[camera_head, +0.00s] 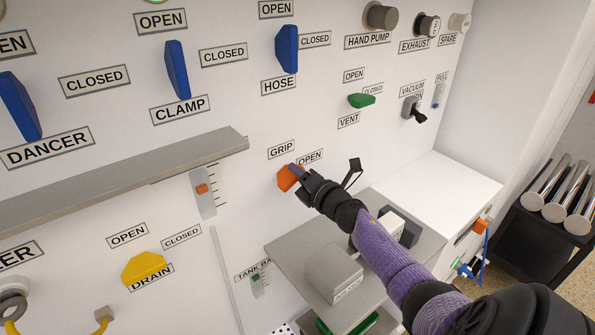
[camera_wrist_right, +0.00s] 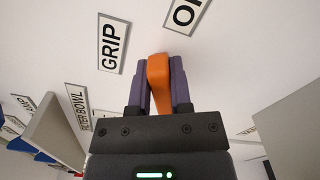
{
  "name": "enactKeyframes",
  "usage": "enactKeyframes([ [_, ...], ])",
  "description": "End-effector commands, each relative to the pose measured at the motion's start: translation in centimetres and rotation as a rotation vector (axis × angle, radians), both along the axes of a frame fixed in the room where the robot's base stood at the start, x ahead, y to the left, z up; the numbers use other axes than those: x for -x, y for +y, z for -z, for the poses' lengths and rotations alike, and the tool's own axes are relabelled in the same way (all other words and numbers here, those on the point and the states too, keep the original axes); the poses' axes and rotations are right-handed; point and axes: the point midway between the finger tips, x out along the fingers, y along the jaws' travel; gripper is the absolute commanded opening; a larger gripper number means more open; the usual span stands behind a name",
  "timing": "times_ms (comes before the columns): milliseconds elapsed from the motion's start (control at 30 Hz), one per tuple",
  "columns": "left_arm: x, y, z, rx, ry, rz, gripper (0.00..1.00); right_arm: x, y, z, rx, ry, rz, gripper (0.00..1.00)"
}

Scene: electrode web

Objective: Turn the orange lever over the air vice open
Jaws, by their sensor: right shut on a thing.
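The orange lever (camera_head: 288,178) sits on the white panel between a GRIP label (camera_head: 281,149) at its upper left and an OPEN label (camera_head: 310,157) at its upper right. My right gripper (camera_head: 298,176) is at the lever, its arm reaching in from the lower right. In the right wrist view the orange lever (camera_wrist_right: 158,80) stands between the two purple fingers of my right gripper (camera_wrist_right: 159,92), which is shut on it. The air vice (camera_head: 335,272) seems to be the grey block on the shelf below. My left gripper is not in view.
A grey ledge (camera_head: 120,180) juts from the panel at left. Blue levers, a green vent lever (camera_head: 362,100) and a yellow drain lever (camera_head: 144,268) are on the panel. A grey shelf (camera_head: 290,250) juts out below the lever. A dark rack with metal cylinders (camera_head: 567,205) stands at right.

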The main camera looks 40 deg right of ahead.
Motion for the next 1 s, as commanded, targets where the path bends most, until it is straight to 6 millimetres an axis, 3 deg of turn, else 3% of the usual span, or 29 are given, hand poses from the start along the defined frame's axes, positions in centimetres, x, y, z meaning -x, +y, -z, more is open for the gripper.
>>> enactKeyframes([
  [500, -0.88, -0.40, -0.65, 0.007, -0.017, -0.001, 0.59, 0.05, -0.17, 0.72, -0.376, -0.039, 0.000, 0.00],
  [1000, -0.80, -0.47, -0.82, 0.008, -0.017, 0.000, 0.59, 0.05, -0.14, 0.97, -0.484, -0.051, 0.000, 0.00],
])
